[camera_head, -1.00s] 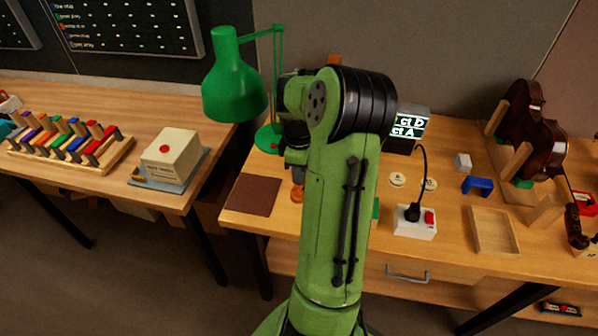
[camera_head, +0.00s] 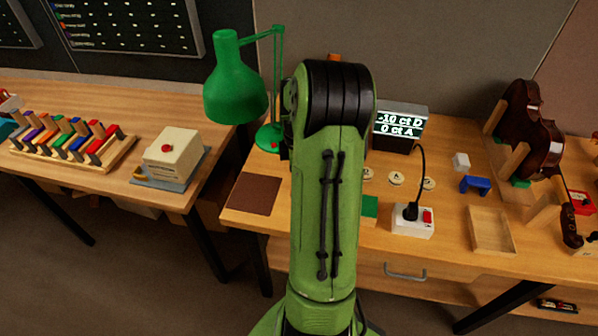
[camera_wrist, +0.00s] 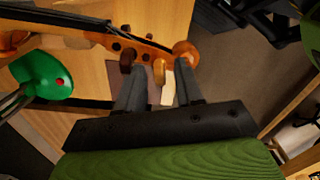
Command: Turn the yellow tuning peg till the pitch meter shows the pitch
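The yellow tuning peg (camera_wrist: 160,71) shows in the wrist view, sticking out of the pegbox of an orange-brown violin (camera_wrist: 145,43) near its scroll. A dark brown peg (camera_wrist: 127,62) is just left of it. My gripper (camera_wrist: 160,75) is open. Its two dark fingers stand either side of the yellow peg, with visible gaps; whether the peg lies fully between them in depth I cannot tell. The pitch meter (camera_head: 399,122) in the head view reads "-10 ct D" and "0 ct A". My arm hides the gripper and this violin in the head view.
A green lamp (camera_head: 235,90) stands left of my arm; its base (camera_wrist: 45,75) is near the violin. A socket box (camera_head: 413,222) with a cable, a wooden tray (camera_head: 492,230) and a dark violin (camera_head: 530,125) are to the right. A brown mat (camera_head: 253,194) lies at the front left.

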